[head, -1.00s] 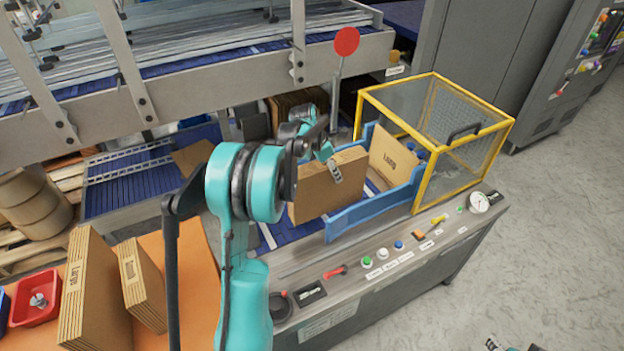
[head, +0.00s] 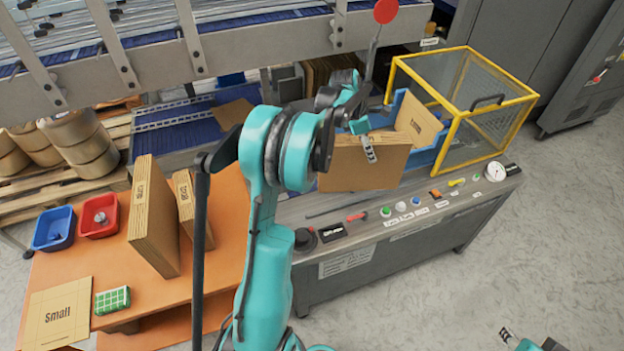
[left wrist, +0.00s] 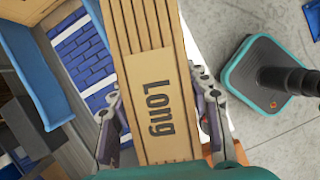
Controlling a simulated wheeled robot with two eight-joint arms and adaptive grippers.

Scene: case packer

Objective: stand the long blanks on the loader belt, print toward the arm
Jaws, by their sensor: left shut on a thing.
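My left gripper (head: 368,148) is shut on a thick brown stack of blanks (head: 345,170) marked "Long". The stack is held in front of the loader's blue side walls (head: 405,108) and hides much of the near wall. In the left wrist view the stack (left wrist: 155,70) sits between the two fingers, with the "Long" print facing the camera. A printed blank (head: 420,122) leans upright between the blue walls beside the yellow guard. The belt under the held stack is mostly hidden. Part of my right gripper (head: 508,335) shows at the lower right; its jaws are unclear.
The orange table (head: 110,262) holds a tall upright stack (head: 153,220), a smaller stack (head: 186,200), a blue bin (head: 54,230), a red bin (head: 98,215), a flat "Small" sheet (head: 58,314) and a green block (head: 112,300). A control panel (head: 440,205) fronts the loader; a yellow-framed guard (head: 465,105) stands right.

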